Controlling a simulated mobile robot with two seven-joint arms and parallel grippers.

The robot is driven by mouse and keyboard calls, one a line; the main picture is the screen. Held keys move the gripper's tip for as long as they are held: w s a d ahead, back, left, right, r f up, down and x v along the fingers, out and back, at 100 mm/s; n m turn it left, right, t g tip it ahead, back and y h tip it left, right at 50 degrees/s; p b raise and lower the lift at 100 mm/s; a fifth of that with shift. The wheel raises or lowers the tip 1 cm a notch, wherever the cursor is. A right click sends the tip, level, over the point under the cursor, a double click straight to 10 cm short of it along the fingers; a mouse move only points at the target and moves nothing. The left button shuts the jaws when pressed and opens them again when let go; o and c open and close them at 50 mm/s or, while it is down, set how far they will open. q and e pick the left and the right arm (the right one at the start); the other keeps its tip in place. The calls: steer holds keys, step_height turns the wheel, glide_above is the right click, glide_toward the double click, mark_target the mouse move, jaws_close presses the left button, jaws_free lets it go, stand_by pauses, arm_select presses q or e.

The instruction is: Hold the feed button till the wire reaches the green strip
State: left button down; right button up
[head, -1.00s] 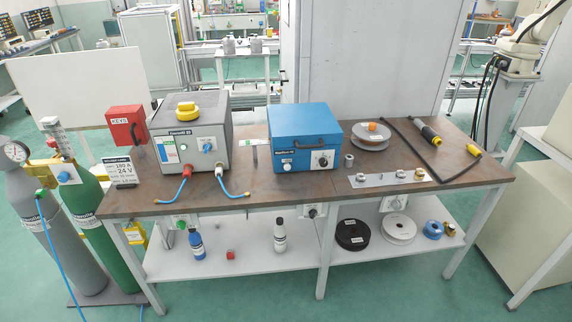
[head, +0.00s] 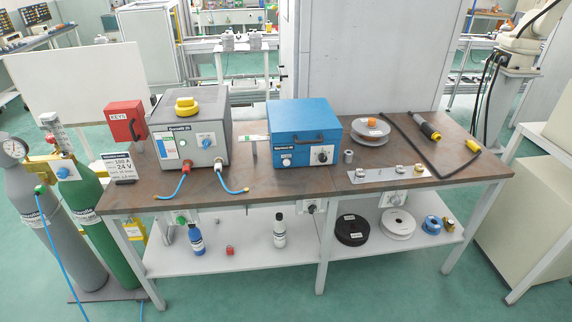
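The blue feeder box (head: 303,135) stands on the middle of the bench, lid closed, with a dark handle. A small white round button (head: 286,161) and a dial (head: 322,154) are on its front. I cannot tell for sure that this button is the feed button. Left of the box, a small upright stand (head: 254,148) carries a whitish plate with a green patch (head: 256,138), which may be the green strip. No wire can be made out between box and stand. Neither of my grippers shows in the head view.
A grey welder (head: 190,140) with blue hoses stands to the left. A wire spool (head: 370,130), a metal plate with small fittings (head: 388,174) and a black torch cable (head: 440,168) lie to the right. Gas cylinders (head: 97,205) stand at the bench's left end.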

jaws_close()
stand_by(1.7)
